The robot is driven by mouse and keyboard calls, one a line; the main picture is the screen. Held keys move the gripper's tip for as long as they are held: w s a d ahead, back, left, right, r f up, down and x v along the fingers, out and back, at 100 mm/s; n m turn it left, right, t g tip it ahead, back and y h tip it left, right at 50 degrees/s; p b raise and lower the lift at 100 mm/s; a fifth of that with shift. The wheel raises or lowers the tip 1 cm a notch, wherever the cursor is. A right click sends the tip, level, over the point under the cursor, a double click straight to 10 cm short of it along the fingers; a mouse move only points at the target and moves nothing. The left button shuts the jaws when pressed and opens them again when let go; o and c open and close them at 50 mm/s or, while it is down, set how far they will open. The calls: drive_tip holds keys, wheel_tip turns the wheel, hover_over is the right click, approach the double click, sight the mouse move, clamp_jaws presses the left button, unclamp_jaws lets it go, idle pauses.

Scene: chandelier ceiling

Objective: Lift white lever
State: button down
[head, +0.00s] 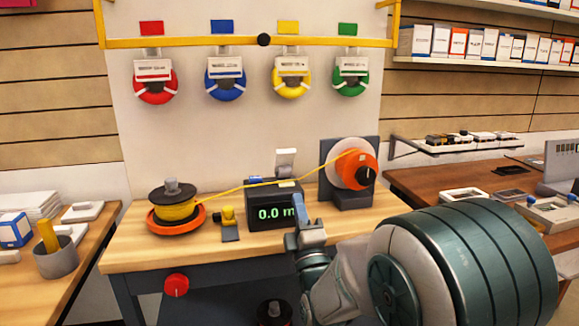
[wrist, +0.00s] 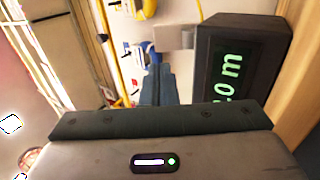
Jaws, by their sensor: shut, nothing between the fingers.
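The white lever (head: 286,160) stands up at the back of the black meter box (head: 266,219), which reads "0.0 m". In the wrist view the lever (wrist: 174,38) juts from the side of the meter (wrist: 238,65), just beyond my fingertips. My gripper (head: 299,208) is in front of the meter's right side in the head view, below the lever. In the wrist view my gripper (wrist: 158,72) is shut and empty, its fingers together. I cannot tell whether the fingertips touch the lever.
A yellow line runs from the yellow spool (head: 175,208) over the meter to the orange reel (head: 354,170) at right. A small yellow-topped piece (head: 229,218) stands left of the meter. Colored rings hang above, including a red one (head: 155,88). The bench front (head: 190,250) is clear.

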sight(286, 156)
drive_tip(key=x, duration=1)
drive_tip(key=shift+w+r+p, duration=0.2)
drive_tip(key=shift+w+p, duration=0.1)
drive_tip(key=shift+p, duration=0.05)
drive_tip(key=shift+a+r, duration=0.1)
